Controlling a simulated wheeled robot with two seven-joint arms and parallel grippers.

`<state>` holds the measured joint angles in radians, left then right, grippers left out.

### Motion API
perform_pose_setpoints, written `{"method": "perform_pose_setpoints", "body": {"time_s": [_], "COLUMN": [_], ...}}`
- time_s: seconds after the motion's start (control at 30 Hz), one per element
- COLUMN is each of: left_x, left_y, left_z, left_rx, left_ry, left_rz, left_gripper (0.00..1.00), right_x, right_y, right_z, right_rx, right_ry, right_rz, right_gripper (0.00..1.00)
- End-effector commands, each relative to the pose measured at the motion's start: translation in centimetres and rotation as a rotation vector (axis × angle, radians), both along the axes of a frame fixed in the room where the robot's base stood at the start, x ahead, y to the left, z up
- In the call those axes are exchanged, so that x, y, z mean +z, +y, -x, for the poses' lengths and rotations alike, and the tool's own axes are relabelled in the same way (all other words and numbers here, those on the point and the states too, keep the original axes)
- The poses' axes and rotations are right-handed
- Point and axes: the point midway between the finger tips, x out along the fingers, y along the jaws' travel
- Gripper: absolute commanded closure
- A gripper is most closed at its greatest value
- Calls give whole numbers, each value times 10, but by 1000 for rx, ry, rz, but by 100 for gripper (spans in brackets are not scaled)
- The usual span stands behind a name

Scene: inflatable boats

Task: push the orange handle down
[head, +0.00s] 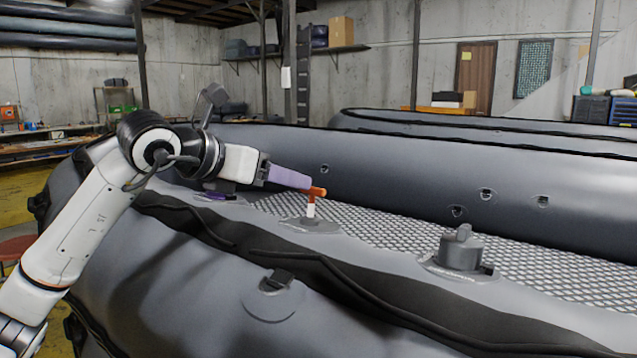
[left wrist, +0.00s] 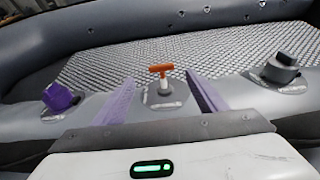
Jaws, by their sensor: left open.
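The orange handle (head: 317,192) is a T-shaped bar on a short white stem, standing upright on a grey round base on the boat's tube. It also shows in the left wrist view (left wrist: 160,69), between and beyond my fingers. My left gripper (head: 308,184) has purple fingers and reaches in from the left, with its tips close to the handle. In the left wrist view the fingers (left wrist: 161,82) are spread apart with nothing between them. I cannot tell whether a fingertip touches the handle. My right gripper is in neither view.
A grey valve knob (head: 460,250) stands on the tube to the right. A purple piece (left wrist: 58,97) sits on the tube to the left. The boat's patterned floor (head: 390,228) lies behind the handle, and another grey boat tube (head: 400,180) rises beyond it.

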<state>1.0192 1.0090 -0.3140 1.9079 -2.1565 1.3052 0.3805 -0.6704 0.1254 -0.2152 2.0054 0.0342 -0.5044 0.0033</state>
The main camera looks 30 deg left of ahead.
Motion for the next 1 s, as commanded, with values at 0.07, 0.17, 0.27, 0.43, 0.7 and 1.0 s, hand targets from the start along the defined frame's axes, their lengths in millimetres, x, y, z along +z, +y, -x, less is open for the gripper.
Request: {"method": "perform_pose_setpoints", "body": {"time_s": [0.07,0.17,0.27,0.43,0.7,1.0], "left_x": [-4,-10,-18,-29,-38,-39], "left_y": [-2,-5,-8,-12,-14,-14], "left_z": [-10,-26,-43,-70,-89,-90], "left_rx": [-3,-3,-3,-4,-3,-3], "left_ry": [3,5,5,3,1,1], "left_rz": [3,4,4,3,1,1], "left_gripper": [34,34,34,34,34,43], "right_x": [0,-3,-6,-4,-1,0], "right_y": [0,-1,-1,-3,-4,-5], "right_z": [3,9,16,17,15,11], "right_rx": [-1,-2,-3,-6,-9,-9], "right_ry": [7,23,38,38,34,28], "right_rz": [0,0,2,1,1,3], "right_gripper": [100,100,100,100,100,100]}}
